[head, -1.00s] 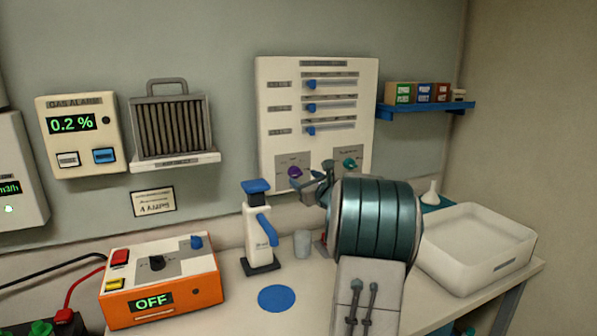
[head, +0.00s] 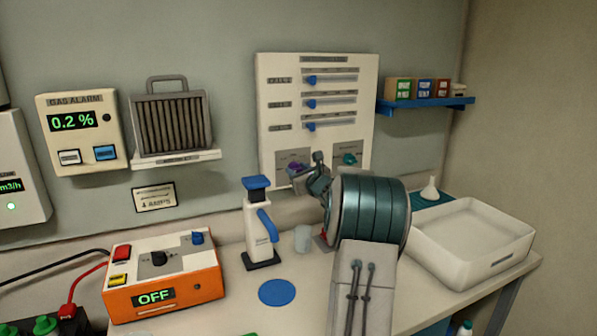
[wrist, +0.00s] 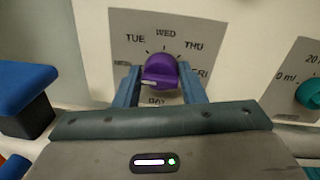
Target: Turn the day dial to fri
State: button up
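The day dial is a purple knob (wrist: 159,71) on a grey plate on the white wall panel; it also shows in the head view (head: 295,167), partly behind my gripper. In the wrist view TUE, WED, THU and FRI are readable around it. Its white mark is at the lower left, pointing left, away from FRI. My gripper (wrist: 160,80) is open, with one blue-grey finger on each side of the knob. The gaps are very narrow, and I cannot tell whether the fingers touch it. The right finger partly covers FRI.
A teal knob (wrist: 316,91) sits to the right on the same panel (head: 268,100). A white pump bottle with a blue top (head: 257,215) stands on the bench at left; its top (wrist: 28,85) is close by in the wrist view. A white tray (head: 480,243) is at right.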

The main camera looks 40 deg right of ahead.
jog(key=shift+b, duration=0.4)
jog(key=shift+f+m+b, duration=0.15)
jog(key=shift+m+b, duration=0.5)
jog(key=shift+m, duration=0.05)
jog(key=m+b, duration=0.2)
jog(key=shift+b, duration=0.3)
jog(key=m, duration=0.9)
jog(key=m+h+p, duration=0.1)
jog(key=m, duration=0.9)
jog(key=m+h+p, duration=0.1)
jog(key=m, duration=0.9)
jog(key=shift+f, duration=0.3)
jog(key=shift+f+m+g+p, duration=0.1)
jog(key=shift+m+g+p, duration=0.3)
jog(key=shift+m+p, duration=1.55)
jog(key=shift+m+b, duration=0.55)
jog(key=shift+m, duration=0.1)
